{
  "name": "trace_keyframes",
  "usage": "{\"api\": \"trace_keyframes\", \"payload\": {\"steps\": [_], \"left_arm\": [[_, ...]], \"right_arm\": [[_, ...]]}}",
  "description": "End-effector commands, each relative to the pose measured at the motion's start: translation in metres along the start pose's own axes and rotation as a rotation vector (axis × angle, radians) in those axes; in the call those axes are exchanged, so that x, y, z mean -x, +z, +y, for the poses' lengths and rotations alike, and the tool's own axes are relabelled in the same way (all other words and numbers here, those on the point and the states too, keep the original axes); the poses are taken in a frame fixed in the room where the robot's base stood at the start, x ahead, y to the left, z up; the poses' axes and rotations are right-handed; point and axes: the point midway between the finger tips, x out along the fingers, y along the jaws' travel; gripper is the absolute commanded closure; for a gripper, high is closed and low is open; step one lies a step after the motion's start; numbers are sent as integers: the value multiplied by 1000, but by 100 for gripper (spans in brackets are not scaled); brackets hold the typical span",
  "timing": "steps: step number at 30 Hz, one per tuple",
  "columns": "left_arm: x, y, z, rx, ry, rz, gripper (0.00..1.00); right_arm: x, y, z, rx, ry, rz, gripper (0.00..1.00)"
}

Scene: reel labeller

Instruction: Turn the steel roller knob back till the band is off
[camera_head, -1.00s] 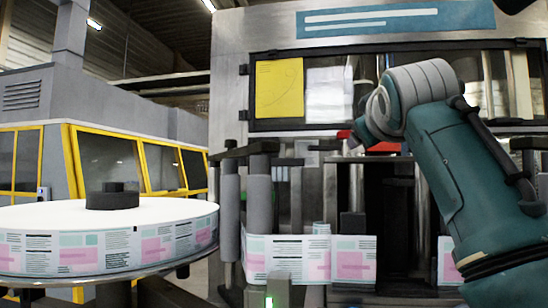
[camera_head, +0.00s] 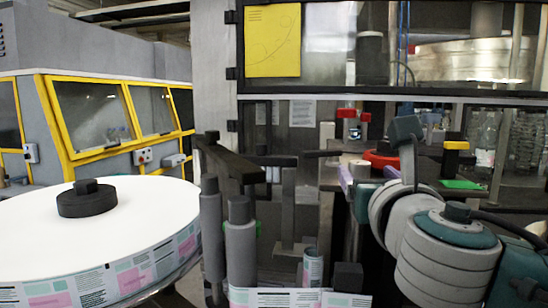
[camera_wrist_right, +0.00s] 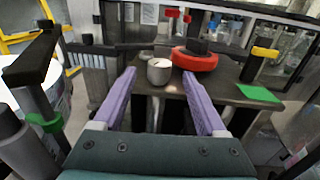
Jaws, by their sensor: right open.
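The steel roller knob (camera_wrist_right: 159,73) is a short grey cylinder with a pale top, standing upright on a dark plate (camera_wrist_right: 225,92) in the right wrist view. My right gripper (camera_wrist_right: 159,78) has its two purple fingers spread, one on each side of the knob in that view. I cannot tell whether the fingertips are level with it; no contact shows. In the head view the right gripper (camera_head: 367,174) points away from me toward the machine, its wrist hiding part of the plate. I cannot make out a separate band on the knob. My left gripper is not in view.
A red ring with a black knob (camera_wrist_right: 195,60) stands just behind and right of the steel knob. A yellow-topped black post (camera_head: 456,147) and a green pad (camera_head: 462,184) are farther right. Grey rollers (camera_head: 240,245) and the label reel (camera_head: 120,230) are at left.

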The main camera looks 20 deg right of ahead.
Motion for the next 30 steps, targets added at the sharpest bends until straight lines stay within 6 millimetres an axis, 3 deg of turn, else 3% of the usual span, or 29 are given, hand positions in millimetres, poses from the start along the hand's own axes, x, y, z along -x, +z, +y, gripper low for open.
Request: {"api": "trace_keyframes", "payload": {"steps": [3, 9, 20, 30], "left_arm": [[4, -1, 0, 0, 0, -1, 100], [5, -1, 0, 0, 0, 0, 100], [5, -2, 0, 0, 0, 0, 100], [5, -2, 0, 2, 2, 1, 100]], "right_arm": [[-19, 2, 0, -2, -2, 0, 26], [-37, 0, 0, -2, 0, 0, 26], [-41, 0, 0, -4, 1, 1, 27], [-41, 0, 0, -4, 0, 1, 65]]}}
